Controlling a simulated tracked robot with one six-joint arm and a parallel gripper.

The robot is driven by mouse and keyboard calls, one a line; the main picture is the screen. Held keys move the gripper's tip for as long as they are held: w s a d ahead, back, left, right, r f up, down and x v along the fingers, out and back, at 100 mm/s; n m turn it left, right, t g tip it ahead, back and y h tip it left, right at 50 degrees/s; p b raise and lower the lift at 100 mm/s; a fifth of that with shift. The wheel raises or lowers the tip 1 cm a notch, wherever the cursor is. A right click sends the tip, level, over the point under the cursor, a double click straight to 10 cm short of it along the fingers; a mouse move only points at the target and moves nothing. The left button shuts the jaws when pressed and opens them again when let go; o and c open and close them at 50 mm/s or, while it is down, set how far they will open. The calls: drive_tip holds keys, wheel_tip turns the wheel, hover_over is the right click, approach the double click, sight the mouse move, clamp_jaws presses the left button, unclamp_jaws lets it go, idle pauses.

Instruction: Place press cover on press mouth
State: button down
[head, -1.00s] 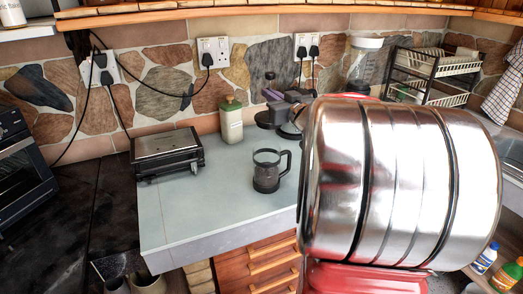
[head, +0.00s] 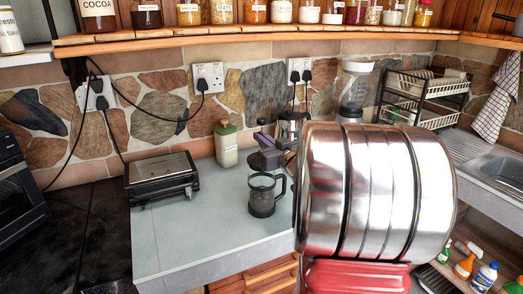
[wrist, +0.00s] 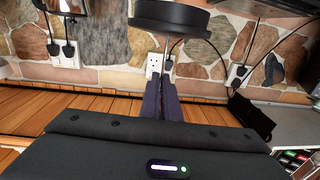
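The glass press (head: 262,202) with its dark frame and handle stands upright on the pale counter in the head view, its mouth uncovered. My gripper (head: 264,140), with purple fingers, is just above and behind it in the picture, partly hidden by my own arm. In the wrist view the fingers (wrist: 169,85) are closed together on the thin metal rod of the press cover, a black disc (wrist: 170,17). The cover also shows in the head view (head: 260,160) as a dark shape a little above the mouth, apart from it. The press is not visible in the wrist view.
A toaster-like grill (head: 160,178) is left of the press. A shelf of jars (head: 250,33) runs above. The counter's front left is clear.

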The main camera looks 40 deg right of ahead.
drive_tip(key=shift+f, duration=0.1)
drive_tip(key=shift+f, duration=1.8)
drive_tip(key=c, duration=2)
unclamp_jaws()
drive_tip(key=shift+s, duration=0.1)
drive_tip(key=v, duration=1.2)
drive_tip(key=shift+a, duration=0.1)
